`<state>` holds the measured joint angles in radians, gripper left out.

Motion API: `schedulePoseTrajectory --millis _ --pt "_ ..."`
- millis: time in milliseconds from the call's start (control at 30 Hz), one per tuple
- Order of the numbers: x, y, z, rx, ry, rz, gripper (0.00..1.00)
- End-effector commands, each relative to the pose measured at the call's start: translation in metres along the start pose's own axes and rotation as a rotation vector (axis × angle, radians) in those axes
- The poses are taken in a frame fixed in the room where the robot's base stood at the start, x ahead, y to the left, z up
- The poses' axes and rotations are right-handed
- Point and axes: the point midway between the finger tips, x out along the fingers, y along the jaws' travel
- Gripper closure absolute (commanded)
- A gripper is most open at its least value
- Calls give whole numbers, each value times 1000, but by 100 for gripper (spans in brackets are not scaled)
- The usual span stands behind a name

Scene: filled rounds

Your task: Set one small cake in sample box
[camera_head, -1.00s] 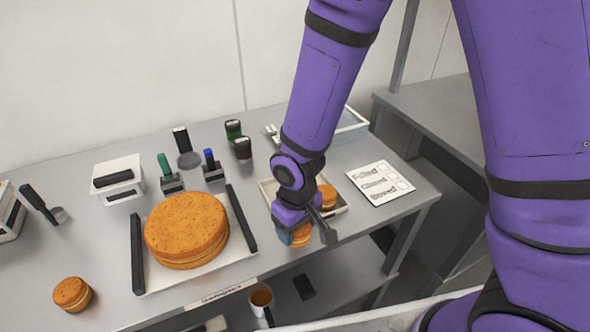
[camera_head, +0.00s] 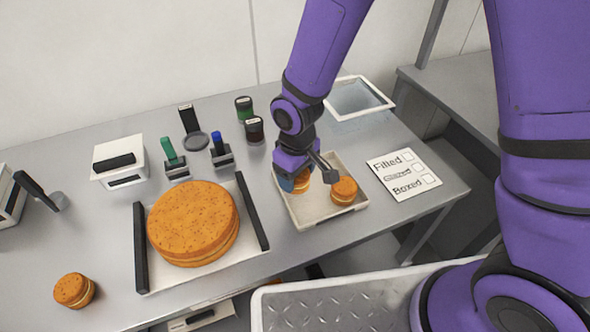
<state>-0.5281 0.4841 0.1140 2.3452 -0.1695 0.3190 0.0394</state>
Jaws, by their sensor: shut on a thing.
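My gripper (camera_head: 308,179) is shut on a small orange cake (camera_head: 301,184), which is partly hidden by the fingers. It holds this cake over the left part of a shallow, pale-rimmed tray (camera_head: 317,218); I cannot tell whether the cake touches the tray floor. A second small layered cake (camera_head: 343,188) sits in the tray just right of the gripper. A third small cake (camera_head: 74,290) stands on the table at the lower left. An open white-rimmed box (camera_head: 358,98) with a bluish inside stands at the back right; I cannot tell which container is the sample box.
A large round cake (camera_head: 192,222) sits on a white board between two black bars (camera_head: 140,248). Green and blue-topped tools (camera_head: 219,150), dark jars (camera_head: 254,129) and a white device (camera_head: 119,162) stand behind. A printed card (camera_head: 404,174) lies right of the tray.

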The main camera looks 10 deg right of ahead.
Motion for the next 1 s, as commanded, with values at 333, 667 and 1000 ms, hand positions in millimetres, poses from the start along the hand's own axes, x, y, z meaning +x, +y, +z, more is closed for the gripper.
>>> schedulePoseTrajectory --millis 333,667,1000 --pt "4 26 -28 -1 0 0 45" --pt "36 30 -33 -2 -3 0 45" --pt "41 30 -33 -1 -2 0 45"
